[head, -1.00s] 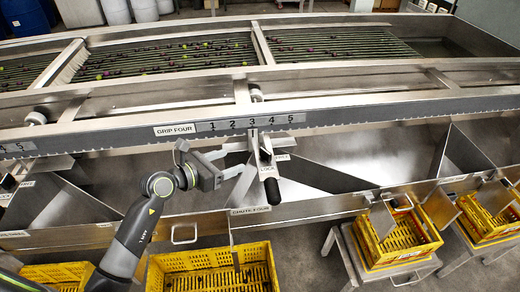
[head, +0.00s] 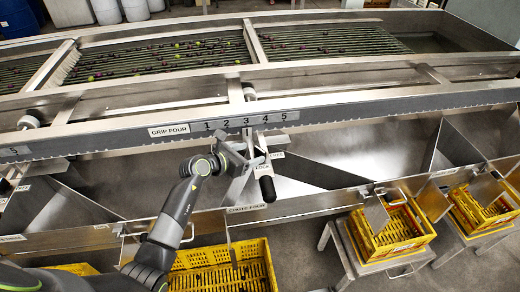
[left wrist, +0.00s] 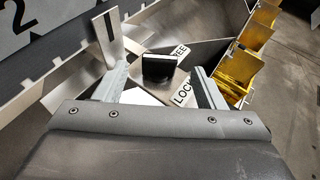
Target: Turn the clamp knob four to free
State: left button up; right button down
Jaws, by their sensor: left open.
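The clamp knob four, a black block-shaped knob (left wrist: 157,70), sits on a metal plate between the FREE label (left wrist: 181,52) and the LOCK label (left wrist: 183,92) in the left wrist view. My left gripper (left wrist: 157,80) is open, with one finger on each side of the knob; contact cannot be told. In the head view my left gripper (head: 250,160) is at the clamp bracket and largely hides the knob. A black cylindrical handle (head: 267,188) hangs just below the LOCK label (head: 262,168). My right gripper is not in view.
The GRIP FOUR scale (head: 246,122) runs along the steel rail above the clamp, with the slotted pointer plate (left wrist: 107,35) beside it. Steel chutes lie below. A yellow crate (head: 222,265) stands under chute four, and more yellow crates (head: 392,233) stand to the right.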

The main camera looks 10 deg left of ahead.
aim_at(258, 151)
pick_arm(q)
jog(key=shift+x, duration=2.8)
